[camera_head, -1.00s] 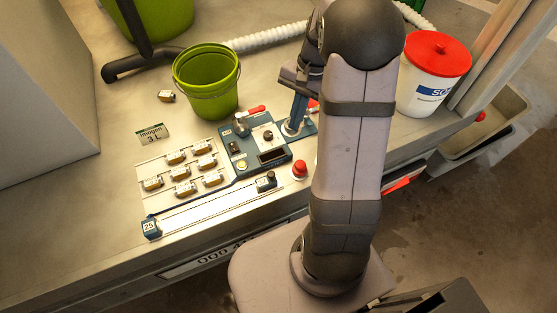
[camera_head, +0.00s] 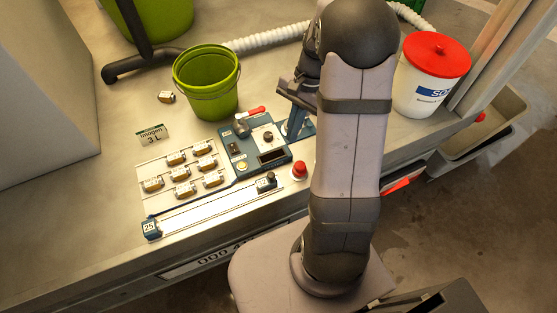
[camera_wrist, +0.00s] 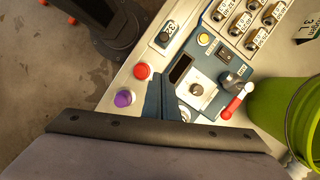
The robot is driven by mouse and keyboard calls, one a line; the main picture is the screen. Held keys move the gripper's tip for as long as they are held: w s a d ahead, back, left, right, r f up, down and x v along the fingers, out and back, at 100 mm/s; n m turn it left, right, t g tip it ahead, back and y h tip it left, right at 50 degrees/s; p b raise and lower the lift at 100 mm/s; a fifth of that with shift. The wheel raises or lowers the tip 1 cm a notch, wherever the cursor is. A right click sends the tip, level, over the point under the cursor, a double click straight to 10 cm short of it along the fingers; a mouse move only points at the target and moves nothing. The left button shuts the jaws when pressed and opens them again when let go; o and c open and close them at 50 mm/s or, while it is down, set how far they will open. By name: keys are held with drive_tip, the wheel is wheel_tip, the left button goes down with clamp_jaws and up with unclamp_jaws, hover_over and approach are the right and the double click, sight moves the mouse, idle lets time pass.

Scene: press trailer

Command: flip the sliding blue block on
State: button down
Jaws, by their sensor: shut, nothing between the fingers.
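A blue block with a black knob (camera_head: 266,183) sits at the right end of a pale straight rail; the wrist view shows it too (camera_wrist: 165,35). Another blue block (camera_head: 150,228), marked 25, is at the rail's left end. The blue control panel (camera_head: 245,162) carries a small dark switch (camera_head: 234,149), also in the wrist view (camera_wrist: 225,54). I cannot tell how the switch is set. My gripper (camera_head: 291,134) is shut and empty by the panel's right end, apart from the rail blocks. Its blue fingers (camera_wrist: 163,80) show in the wrist view, partly hiding the panel.
A red button (camera_head: 300,170) stands right of the rail. A red-handled lever (camera_wrist: 236,101) rises from the panel. A green bucket (camera_head: 206,85) stands behind it, and a white tub with a red lid (camera_head: 432,80) at the right. Several small labelled pieces fill the rack.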

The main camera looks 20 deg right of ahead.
drive_tip(key=a+f, duration=0.1)
drive_tip(key=f, duration=0.1)
drive_tip(key=s+a+f+p, duration=0.1)
drive_tip(key=a+f, duration=0.1)
drive_tip(key=f, duration=0.1)
drive_tip(key=s+a+f, duration=0.1)
drive_tip(key=f, duration=0.1)
drive_tip(key=shift+s+a+f+p, duration=0.2)
drive_tip(key=shift+a+f+p, duration=0.15)
drive_tip(key=shift+s+a+f, duration=0.2)
drive_tip(key=shift+a, duration=0.2)
drive_tip(key=shift+a, duration=0.15)
drive_tip(key=a+p, duration=0.3)
drive_tip(key=a, duration=2)
drive_tip(key=shift+s, duration=0.1)
